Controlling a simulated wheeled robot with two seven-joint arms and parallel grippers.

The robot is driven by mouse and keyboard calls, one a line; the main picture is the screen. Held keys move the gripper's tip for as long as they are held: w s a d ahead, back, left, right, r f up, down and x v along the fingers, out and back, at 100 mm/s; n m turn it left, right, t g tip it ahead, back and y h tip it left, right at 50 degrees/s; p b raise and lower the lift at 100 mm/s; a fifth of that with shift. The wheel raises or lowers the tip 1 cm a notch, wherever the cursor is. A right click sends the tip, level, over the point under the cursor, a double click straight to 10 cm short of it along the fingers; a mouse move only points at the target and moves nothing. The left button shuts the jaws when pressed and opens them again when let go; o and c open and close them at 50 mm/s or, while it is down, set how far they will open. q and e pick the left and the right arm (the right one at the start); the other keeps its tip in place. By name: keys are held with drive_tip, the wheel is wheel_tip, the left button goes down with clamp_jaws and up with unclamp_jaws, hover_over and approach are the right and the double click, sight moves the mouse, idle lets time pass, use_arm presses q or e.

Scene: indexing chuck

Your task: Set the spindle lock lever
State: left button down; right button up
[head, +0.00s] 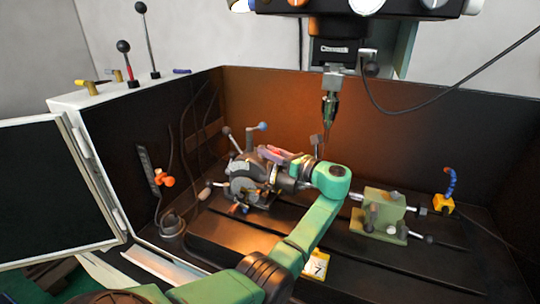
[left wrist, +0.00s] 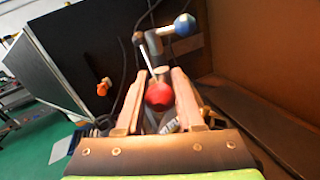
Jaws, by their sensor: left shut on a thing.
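The indexing chuck (head: 245,187) sits on the slotted table, left of the middle in the head view. My left gripper (head: 277,153) reaches over it from the right. In the left wrist view, a red ball knob (left wrist: 159,95) is between the two fingers of my left gripper (left wrist: 158,86), which are shut on it. A lever with a blue knob (left wrist: 185,25) rises just beyond the fingertips; the blue knob (head: 262,126) also shows in the head view. I cannot tell which handle is the spindle lock lever. My right gripper is not in view.
A drill chuck (head: 329,107) hangs above the table, behind my left arm. A green tailstock block (head: 383,213) stands to the right. A yellow block with a blue hose (head: 443,203) is farther right. Dark enclosure walls (head: 400,135) close the back and left sides.

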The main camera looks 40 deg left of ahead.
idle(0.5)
use_arm(q)
drive_tip(key=c, duration=0.6)
unclamp_jaws()
drive_tip(key=shift+c, duration=0.2)
drive_tip(key=shift+w+a+f, duration=0.2)
drive_tip(key=d+b, duration=0.3)
drive_tip(key=d, duration=1.1)
drive_tip(key=shift+s+d+b, duration=0.15)
drive_tip(key=shift+d+b, duration=0.15)
